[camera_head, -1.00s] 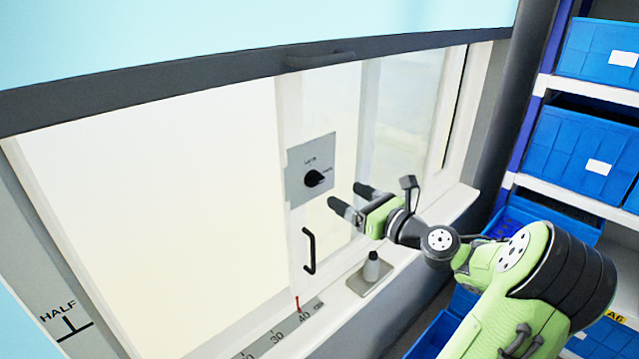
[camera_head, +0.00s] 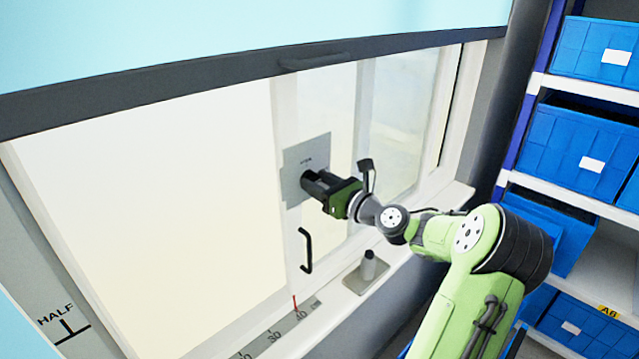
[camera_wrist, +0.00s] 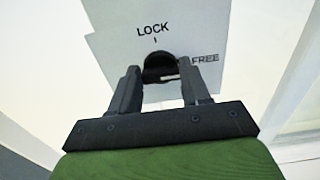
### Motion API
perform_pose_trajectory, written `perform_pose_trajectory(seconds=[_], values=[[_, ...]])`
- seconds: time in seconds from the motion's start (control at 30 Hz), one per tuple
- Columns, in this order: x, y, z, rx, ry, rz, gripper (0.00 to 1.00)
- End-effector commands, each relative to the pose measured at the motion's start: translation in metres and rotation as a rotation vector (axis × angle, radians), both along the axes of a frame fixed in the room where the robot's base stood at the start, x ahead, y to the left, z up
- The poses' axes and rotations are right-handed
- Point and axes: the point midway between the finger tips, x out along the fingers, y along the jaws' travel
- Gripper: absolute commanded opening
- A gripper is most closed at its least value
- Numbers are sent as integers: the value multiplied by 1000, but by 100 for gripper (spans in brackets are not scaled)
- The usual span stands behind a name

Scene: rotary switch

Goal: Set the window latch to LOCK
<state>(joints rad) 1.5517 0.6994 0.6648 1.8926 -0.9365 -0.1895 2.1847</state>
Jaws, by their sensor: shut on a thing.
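The window latch is a black rotary knob (camera_wrist: 160,68) on a grey plate (camera_head: 316,145) fixed to the window frame. In the wrist view the plate (camera_wrist: 110,50) reads LOCK above the knob and FREE to its right. In the wrist view the fingers (camera_wrist: 158,85) flank the knob's lower part. In the head view my fingers hide most of the knob.
A black window handle (camera_head: 306,250) is below the plate. A dark blind bar (camera_head: 200,85) crosses above. Blue bins (camera_head: 575,150) fill shelves at the right.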

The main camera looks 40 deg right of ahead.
Motion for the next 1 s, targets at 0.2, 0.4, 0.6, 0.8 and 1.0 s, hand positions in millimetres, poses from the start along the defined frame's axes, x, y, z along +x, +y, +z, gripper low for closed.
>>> perform_pose_trajectory(seconds=[0.2, 0.4, 0.6, 0.8, 1.0], values=[[0, 0, 0, -5, 0, 1, 16], [0, 1, 0, -54, 0, 1, 16], [0, 2, 0, -177, -4, 2, 16], [0, 3, -1, -358, -8, 3, 16], [0, 3, -2, -549, -14, 2, 16]])
